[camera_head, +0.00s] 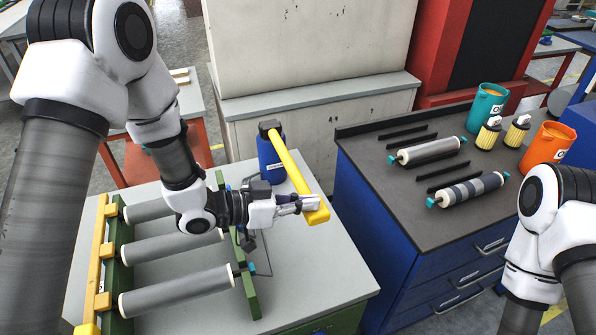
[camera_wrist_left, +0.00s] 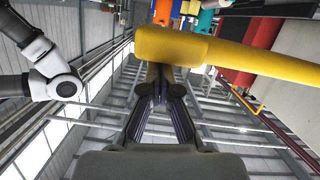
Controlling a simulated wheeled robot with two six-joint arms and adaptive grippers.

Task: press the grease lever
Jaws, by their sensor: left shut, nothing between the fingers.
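The yellow grease lever (camera_head: 296,172) slopes down to the right from the dark head of a blue grease canister (camera_head: 270,158) on the grey bench. My left gripper (camera_head: 314,202) is shut and empty, with its fingertips at the lever's free end. In the left wrist view, the yellow lever (camera_wrist_left: 235,55) crosses just beyond the fingertips (camera_wrist_left: 160,72) and hides part of them. I cannot tell if they touch it. My right arm shows at the right edge of the head view, but its gripper is out of frame.
A rack with grey rollers (camera_head: 177,291) lies on the bench (camera_head: 318,285), left of and below my left gripper. A blue cabinet (camera_head: 385,232) to the right carries two rollers, dark bars, small yellow-and-white containers and teal and orange buckets (camera_head: 547,147). A pale cabinet (camera_head: 310,115) stands behind.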

